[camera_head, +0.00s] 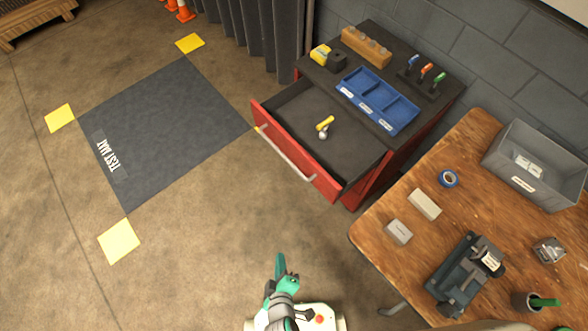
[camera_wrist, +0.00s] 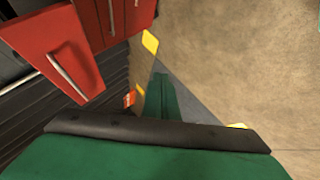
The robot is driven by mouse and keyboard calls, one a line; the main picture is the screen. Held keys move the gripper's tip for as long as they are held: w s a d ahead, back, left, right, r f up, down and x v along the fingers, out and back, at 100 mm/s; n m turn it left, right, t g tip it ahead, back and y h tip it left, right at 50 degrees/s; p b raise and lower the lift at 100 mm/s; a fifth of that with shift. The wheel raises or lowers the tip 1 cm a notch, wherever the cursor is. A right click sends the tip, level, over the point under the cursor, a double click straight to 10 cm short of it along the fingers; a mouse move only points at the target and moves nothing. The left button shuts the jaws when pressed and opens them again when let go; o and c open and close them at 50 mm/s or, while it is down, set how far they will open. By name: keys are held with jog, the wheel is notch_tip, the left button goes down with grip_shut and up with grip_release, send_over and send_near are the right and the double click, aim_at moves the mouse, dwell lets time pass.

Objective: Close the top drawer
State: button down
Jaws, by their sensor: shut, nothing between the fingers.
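The top drawer (camera_head: 268,130) of the red cabinet (camera_head: 372,184) is pulled well out, with a silver bar handle (camera_head: 285,153) across its red front. A yellow-headed tool (camera_head: 324,125) lies inside it on the dark liner. My gripper (camera_head: 281,264) is shut and empty, below the drawer front in the head view and clear of it. In the wrist view, the green fingers (camera_wrist: 160,88) show together at the middle. A red drawer front (camera_wrist: 58,45) with a silver handle (camera_wrist: 67,77) shows at the upper left there, apart from the fingers.
A wooden table (camera_head: 464,190) with a grey bin (camera_head: 535,167), a vise (camera_head: 465,274) and small blocks stands at the right. A blue tray (camera_head: 377,101) and tools sit on the cabinet top. The floor before the drawer and the dark test mat (camera_head: 165,130) are clear.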

jog(key=w+d+f+n+g+h, duration=0.1)
jog(key=w+f+n+h, duration=0.2)
jog(key=w+f+n, duration=0.4)
jog(key=n+t+h, duration=0.2)
jog(key=n+h, duration=0.5)
jog(key=h, duration=0.5)
send_near(302, 165)
jog(key=x, duration=0.6)
jog(key=shift+d+r, duration=0.25)
jog(key=shift+w, duration=0.1)
